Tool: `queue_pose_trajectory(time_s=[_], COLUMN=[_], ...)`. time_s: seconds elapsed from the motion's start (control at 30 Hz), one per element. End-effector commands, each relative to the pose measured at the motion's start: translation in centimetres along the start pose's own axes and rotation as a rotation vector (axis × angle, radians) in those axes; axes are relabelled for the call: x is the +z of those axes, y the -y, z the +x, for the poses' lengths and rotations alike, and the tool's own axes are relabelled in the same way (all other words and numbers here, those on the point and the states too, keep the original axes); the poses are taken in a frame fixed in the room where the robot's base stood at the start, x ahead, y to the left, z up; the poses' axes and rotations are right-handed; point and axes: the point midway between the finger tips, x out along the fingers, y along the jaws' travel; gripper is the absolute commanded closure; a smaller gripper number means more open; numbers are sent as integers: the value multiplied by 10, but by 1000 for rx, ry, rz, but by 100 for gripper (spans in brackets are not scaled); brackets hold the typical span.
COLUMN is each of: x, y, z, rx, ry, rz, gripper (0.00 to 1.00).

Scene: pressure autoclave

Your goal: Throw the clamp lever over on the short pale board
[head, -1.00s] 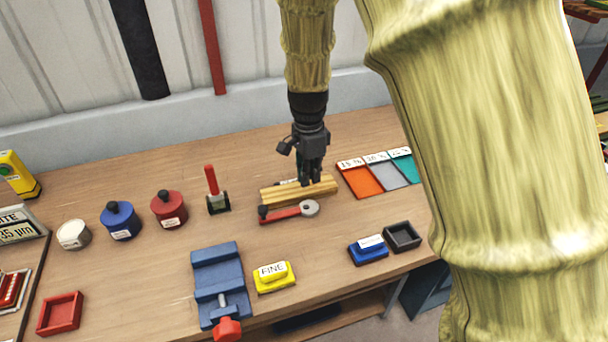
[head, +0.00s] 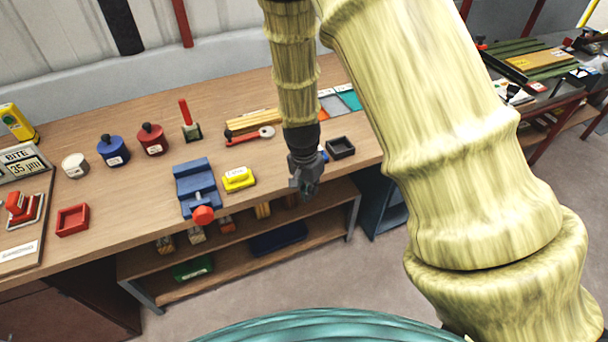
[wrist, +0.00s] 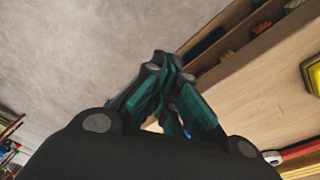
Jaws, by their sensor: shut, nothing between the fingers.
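A pale wooden board (head: 262,121) lies on the bench in the head view. In front of it lies a red-handled tool (head: 243,137) with a round grey end. Left of the board an upright red lever (head: 184,110) stands on a small dark base. I cannot tell which of these is the clamp lever, and no clamp shows clearly on the board. My gripper (head: 307,188) hangs at the bench's front edge, apart from the board and levers. In the wrist view its dark teal fingers (wrist: 160,72) are closed together with nothing held.
The blue vise (head: 197,184), yellow FINE block (head: 238,179) and black tray (head: 341,147) stand near the front edge. Red and blue lidded pots (head: 151,139) stand left. Floor ahead is clear.

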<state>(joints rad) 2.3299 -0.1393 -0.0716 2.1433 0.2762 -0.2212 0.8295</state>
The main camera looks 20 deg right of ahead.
Motion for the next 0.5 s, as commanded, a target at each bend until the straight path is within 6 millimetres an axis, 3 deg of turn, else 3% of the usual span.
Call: queue_pose_trajectory(time_s=[0.37, 0.5], x=[21, 37], y=[-40, -65], z=[75, 116], rx=[12, 14], ry=[-5, -3], rz=[-192, -305], gripper=[100, 100])
